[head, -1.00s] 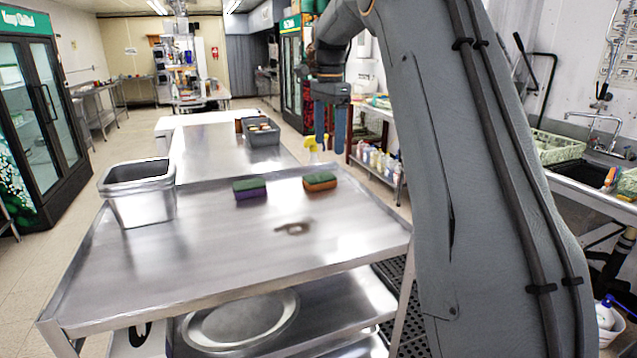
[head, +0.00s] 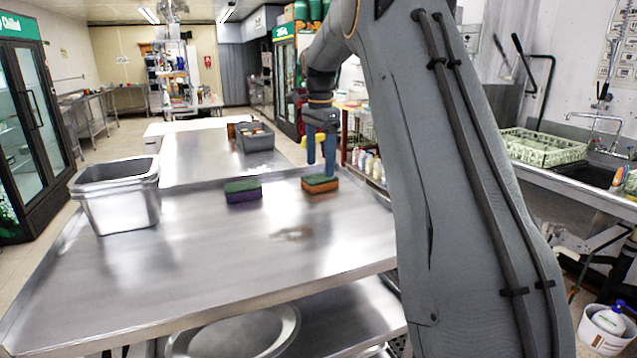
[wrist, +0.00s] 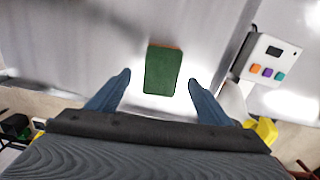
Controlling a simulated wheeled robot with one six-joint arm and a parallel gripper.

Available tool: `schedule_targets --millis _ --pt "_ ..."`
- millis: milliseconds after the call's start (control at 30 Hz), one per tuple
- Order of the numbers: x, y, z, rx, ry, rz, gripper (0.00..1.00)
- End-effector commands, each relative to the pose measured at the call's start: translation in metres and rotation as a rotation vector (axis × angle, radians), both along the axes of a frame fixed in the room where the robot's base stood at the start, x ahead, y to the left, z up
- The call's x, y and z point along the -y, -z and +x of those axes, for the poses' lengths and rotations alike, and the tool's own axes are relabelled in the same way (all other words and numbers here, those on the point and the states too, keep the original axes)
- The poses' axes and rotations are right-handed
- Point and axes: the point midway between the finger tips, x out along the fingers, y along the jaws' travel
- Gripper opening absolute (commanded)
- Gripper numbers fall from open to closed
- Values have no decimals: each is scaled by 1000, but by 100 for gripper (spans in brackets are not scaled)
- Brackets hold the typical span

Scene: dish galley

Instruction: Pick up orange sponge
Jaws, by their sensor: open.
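The orange sponge (head: 320,185) with a green top lies on the steel table (head: 200,255) near its far right edge. It also shows in the wrist view, mostly as its green top (wrist: 162,72) with a thin orange edge. My gripper (head: 321,160) is above the sponge in the head view, fingers pointing down. In the wrist view my gripper (wrist: 158,82) is open, with one blue finger to each side of the sponge and gaps between. The fingers do not touch it there.
A purple sponge with a green top (head: 243,191) lies left of the orange one. A steel bin (head: 117,195) stands at the table's left. A grey tub (head: 255,137) sits on the surface behind. The table's front is clear apart from a brownish mark.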

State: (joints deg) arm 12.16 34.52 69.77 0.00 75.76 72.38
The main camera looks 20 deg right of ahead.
Motion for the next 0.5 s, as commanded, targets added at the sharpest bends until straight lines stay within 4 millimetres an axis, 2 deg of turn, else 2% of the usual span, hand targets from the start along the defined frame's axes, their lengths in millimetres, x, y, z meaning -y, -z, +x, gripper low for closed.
schedule_targets --millis 300,500 --pt "-1 39 3 -1 -2 0 73" --pt "-2 49 3 1 -5 0 73"
